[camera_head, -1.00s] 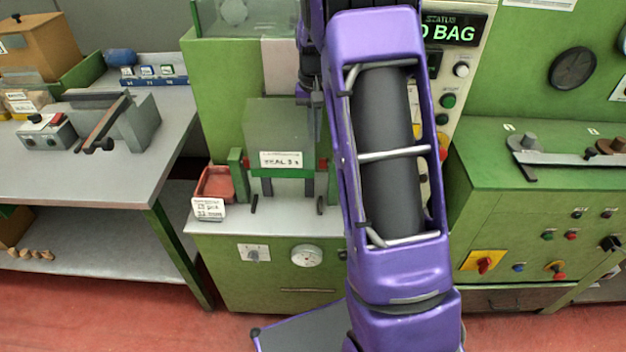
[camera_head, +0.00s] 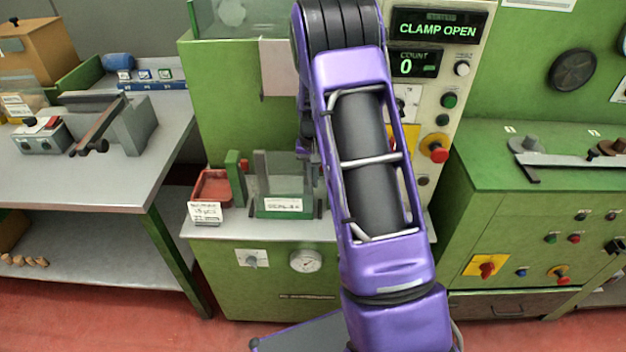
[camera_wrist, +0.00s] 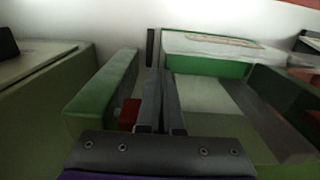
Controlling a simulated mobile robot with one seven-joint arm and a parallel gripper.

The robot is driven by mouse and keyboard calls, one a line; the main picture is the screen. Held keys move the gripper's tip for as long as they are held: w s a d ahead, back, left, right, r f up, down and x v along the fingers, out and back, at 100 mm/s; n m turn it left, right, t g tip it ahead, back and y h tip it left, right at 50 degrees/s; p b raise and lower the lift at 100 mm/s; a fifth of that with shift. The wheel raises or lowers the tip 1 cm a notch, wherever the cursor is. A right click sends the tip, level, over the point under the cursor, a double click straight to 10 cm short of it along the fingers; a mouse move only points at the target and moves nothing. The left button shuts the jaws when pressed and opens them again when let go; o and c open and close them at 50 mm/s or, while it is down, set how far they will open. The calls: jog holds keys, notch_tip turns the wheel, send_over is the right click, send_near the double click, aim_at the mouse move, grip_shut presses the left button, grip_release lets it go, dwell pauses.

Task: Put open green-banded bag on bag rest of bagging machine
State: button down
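The clear open bag (camera_head: 283,180) with a green band and white label stands upright at the front of the bagging machine (camera_head: 236,90), between its posts. In the wrist view, its green band (camera_wrist: 208,66) lies beyond and right of my fingers. My gripper (camera_wrist: 160,98) has its two dark fingers close together at the bag's side edge, apparently pinching its thin wall. In the head view my purple arm hides most of the gripper. The bag rest is largely hidden behind the bag; whether the bag's base bears on it is unclear.
A red tray (camera_head: 212,187) with a label card sits left of the bag. Green side blocks (camera_head: 236,178) flank the bag place. The panel display (camera_head: 437,28) reads CLAMP OPEN, and the counter (camera_head: 413,65) reads 0. A grey worktable (camera_head: 110,180) stands left.

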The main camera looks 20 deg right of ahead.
jog(key=c, duration=1.5)
grip_release()
jog(key=o, duration=0.4)
notch_tip(320, 180, up, 12)
jog(key=shift+r+p, duration=0.1)
jog(key=shift+p, duration=0.8)
